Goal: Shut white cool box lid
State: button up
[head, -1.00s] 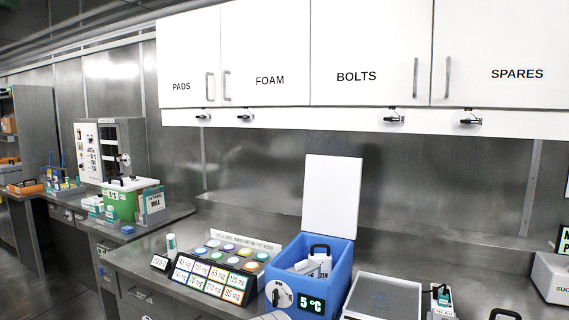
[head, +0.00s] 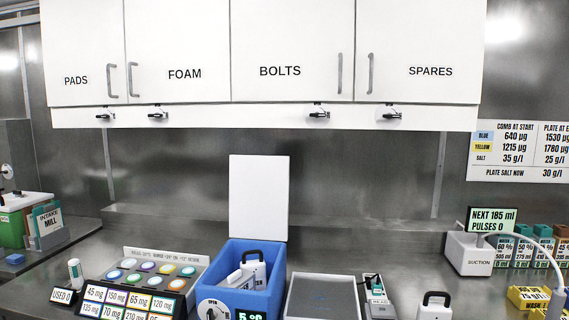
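The cool box is a blue open-topped box (head: 273,296) on the steel counter, with a green readout and a round dial on its front. Its white lid (head: 259,197) stands upright, open, at the back edge of the box. Inside the box is a white item with a black handle (head: 254,268). My gripper is not in the head view.
Left of the box is a rack of coloured round caps (head: 150,268) with mg labels. Right of it are a grey tray (head: 323,298), a small white device (head: 376,292) and another black-handled item (head: 434,306). A suction unit (head: 469,256) stands further right. White cupboards (head: 290,60) hang above.

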aim_at(258, 186)
jog(key=i, duration=1)
jog(key=z, duration=0.05)
